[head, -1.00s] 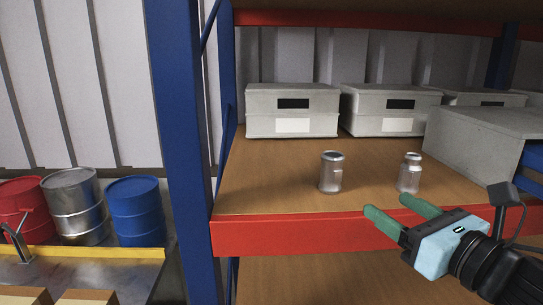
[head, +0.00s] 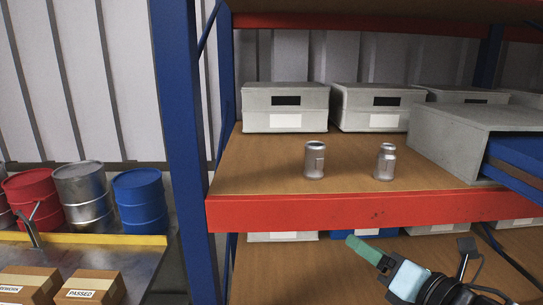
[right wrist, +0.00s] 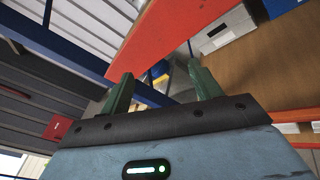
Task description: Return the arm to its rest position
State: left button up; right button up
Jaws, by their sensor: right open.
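My right gripper (head: 371,256) is low in the head view, in front of and below the red front beam of the shelf. Its green fingers look nearly lined up there. In the right wrist view the two green fingers (right wrist: 160,90) stand apart with nothing between them, so it is open and empty. Two silver metal castings stand upright on the wooden shelf, the left one (head: 315,160) and the right one (head: 385,162), both apart from the gripper. My left gripper is not in view.
The red shelf beam (head: 300,212) and blue upright (head: 182,150) are near the arm. Grey boxes (head: 284,107) stand at the back of the shelf. A larger grey bin (head: 450,145) lies right. Drums (head: 138,200) and cartons (head: 90,287) are at left.

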jog(key=s+f+m+g+h, duration=0.1)
jog(key=s+f+m, duration=0.2)
jog(key=f+m, duration=0.8)
jog(key=s+f+m+g+h, duration=0.1)
jog(key=s+f+m+h, duration=0.15)
jog(key=f+m, duration=0.8)
jog(key=s+d+f+m+g+h, duration=0.1)
jog(key=s+f+m, duration=0.4)
jog(key=s+f, duration=0.6)
jog(key=s+d+f+m+g+h, duration=0.1)
jog(key=s+f+m, duration=0.4)
jog(key=s+f, duration=0.7)
jog(key=shift+s+d+f+g, duration=0.3)
jog(key=shift+d+g, duration=0.3)
jog(key=shift+g, duration=0.6)
jog(key=shift+w+m+h, duration=0.1)
jog(key=shift+m+h, duration=0.15)
jog(key=shift+c, duration=0.4)
